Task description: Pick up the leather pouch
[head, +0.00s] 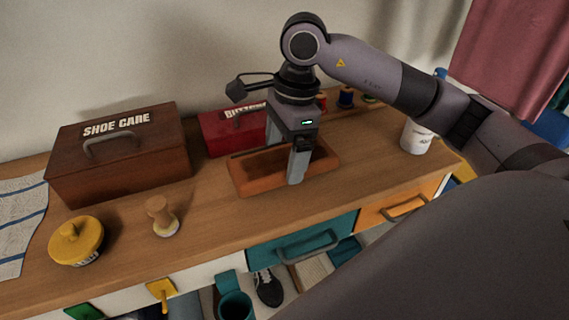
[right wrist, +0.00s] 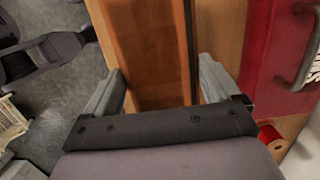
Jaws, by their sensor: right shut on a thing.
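In the right wrist view, the fingers (right wrist: 163,86) stand on either side of the brown leather pouch (right wrist: 152,48). I cannot tell whether it is clear of the counter. My left gripper is not in view.
A brown shoe care box (head: 120,160) and a red box (head: 222,136) stand behind and left. A yellow-lidded tin (head: 76,240) and a wooden-handled brush (head: 161,214) are at front left. Thread spools (head: 346,98) and a white cup (head: 416,138) are right. Drawers (head: 300,243) line the front.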

